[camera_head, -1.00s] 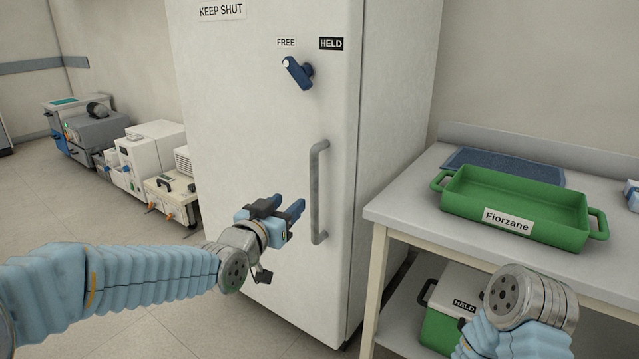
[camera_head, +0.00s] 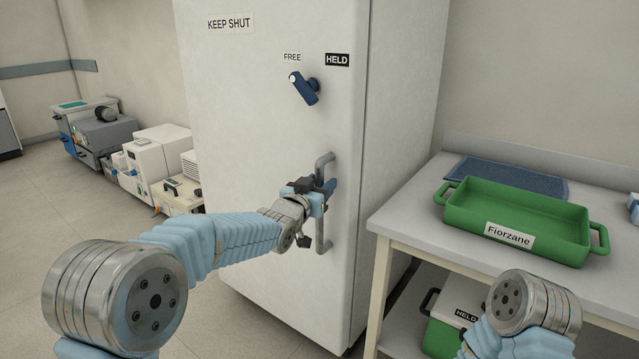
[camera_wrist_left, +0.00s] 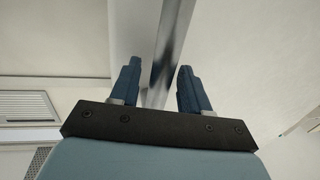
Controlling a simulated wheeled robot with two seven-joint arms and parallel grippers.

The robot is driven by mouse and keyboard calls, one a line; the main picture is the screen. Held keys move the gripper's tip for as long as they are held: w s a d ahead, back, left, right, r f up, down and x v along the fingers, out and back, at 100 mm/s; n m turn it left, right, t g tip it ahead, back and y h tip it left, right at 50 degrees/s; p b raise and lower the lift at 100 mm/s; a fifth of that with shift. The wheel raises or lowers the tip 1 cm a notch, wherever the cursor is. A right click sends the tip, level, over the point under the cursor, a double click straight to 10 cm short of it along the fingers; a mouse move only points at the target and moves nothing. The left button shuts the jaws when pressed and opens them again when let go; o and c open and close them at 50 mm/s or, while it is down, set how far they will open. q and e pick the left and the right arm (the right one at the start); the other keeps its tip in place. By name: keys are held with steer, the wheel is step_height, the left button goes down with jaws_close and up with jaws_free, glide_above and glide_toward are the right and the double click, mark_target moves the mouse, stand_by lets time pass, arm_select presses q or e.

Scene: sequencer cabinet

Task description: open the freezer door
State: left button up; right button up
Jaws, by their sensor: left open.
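The tall white freezer door (camera_head: 260,120) is closed. Its grey vertical bar handle (camera_head: 320,240) is on the right side of the door. A blue latch lever (camera_head: 305,88) sits above it, its pale-tipped end toward the FREE label (camera_head: 292,57) and away from the HELD label (camera_head: 337,60). My left gripper (camera_head: 329,187) is at the handle's middle and hides part of it. In the left wrist view the open fingers (camera_wrist_left: 157,88) stand on either side of the handle bar (camera_wrist_left: 170,45), with a gap visible. My right gripper is out of view.
A white table (camera_head: 405,222) stands right of the freezer, holding a green tray (camera_head: 460,222) labelled Fiorzane and a blue mat (camera_head: 510,177). A green and white box (camera_head: 440,335) is below. Several instruments (camera_head: 160,155) line the left wall.

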arm_select(q)
jaws_close()
steer(key=shift+s+a, duration=0.1)
stand_by(0.3)
